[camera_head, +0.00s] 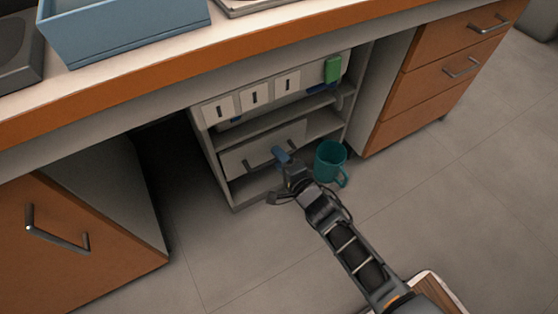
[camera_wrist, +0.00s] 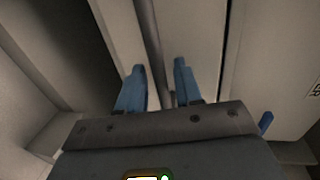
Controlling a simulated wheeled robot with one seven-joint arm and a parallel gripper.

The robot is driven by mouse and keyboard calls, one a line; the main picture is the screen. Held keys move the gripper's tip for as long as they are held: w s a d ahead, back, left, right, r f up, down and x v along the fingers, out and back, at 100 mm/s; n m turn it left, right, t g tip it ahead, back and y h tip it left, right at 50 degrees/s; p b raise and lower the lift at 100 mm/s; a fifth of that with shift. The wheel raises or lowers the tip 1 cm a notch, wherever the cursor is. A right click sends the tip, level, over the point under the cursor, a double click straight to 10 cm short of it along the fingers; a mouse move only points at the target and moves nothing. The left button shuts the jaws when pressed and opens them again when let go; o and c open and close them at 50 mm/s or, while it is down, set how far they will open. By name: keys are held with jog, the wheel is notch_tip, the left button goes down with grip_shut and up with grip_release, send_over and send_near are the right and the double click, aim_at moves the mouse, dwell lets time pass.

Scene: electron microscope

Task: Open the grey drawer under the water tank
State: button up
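The grey drawer (camera_head: 238,157) is a pale front low in the open cabinet under the desk, with a dark bar handle (camera_head: 260,162). It looks closed. My gripper (camera_head: 280,155) is at the right part of this handle and hides some of it. In the wrist view, my two blue fingertips (camera_wrist: 160,78) are apart, and the handle bar (camera_wrist: 149,38) runs between them, closer to the left finger. The fingers do not look clamped on it. The pale drawer front (camera_wrist: 195,35) lies behind. I cannot make out a water tank.
A teal mug (camera_head: 331,160) stands on the floor just right of my gripper. Above the drawer are shelves, white slotted panels (camera_head: 254,95) and a green block (camera_head: 332,70). Orange drawer units stand left (camera_head: 80,245) and right (camera_head: 430,85). The floor in front is mostly clear.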

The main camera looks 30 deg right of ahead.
jog(key=shift+w, duration=0.3)
grip_shut()
dwell(0.5)
